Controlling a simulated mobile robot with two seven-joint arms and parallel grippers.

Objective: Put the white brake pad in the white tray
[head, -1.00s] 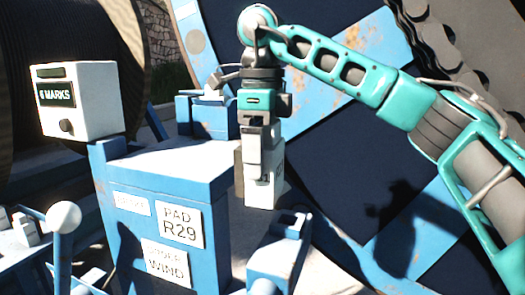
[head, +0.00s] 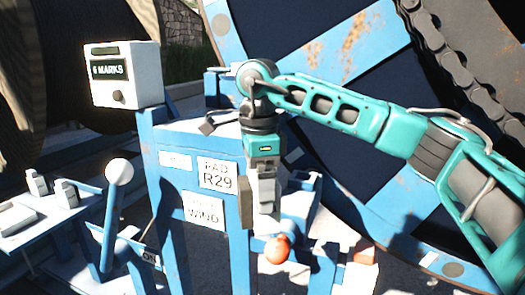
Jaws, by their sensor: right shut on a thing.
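My right gripper (head: 264,190) hangs pointing down in front of the blue brake stand, shut on the white brake pad (head: 265,217). The pad is a white block with a brown facing (head: 246,203) on its left side. It is held in the air, just above an orange ball knob. A pale, whitish tray (head: 50,226) is at the far left, cut by the picture edge, with several small white blocks on it. The pad is well to the right of this tray. My left gripper is not in view.
A blue cabinet (head: 180,155) with "PAD R29" and "WIND" labels stands between pad and tray. A white counter box (head: 122,75) sits on it. A blue lever with a white ball (head: 119,172) rises in front. The orange knob (head: 277,250) is below the pad.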

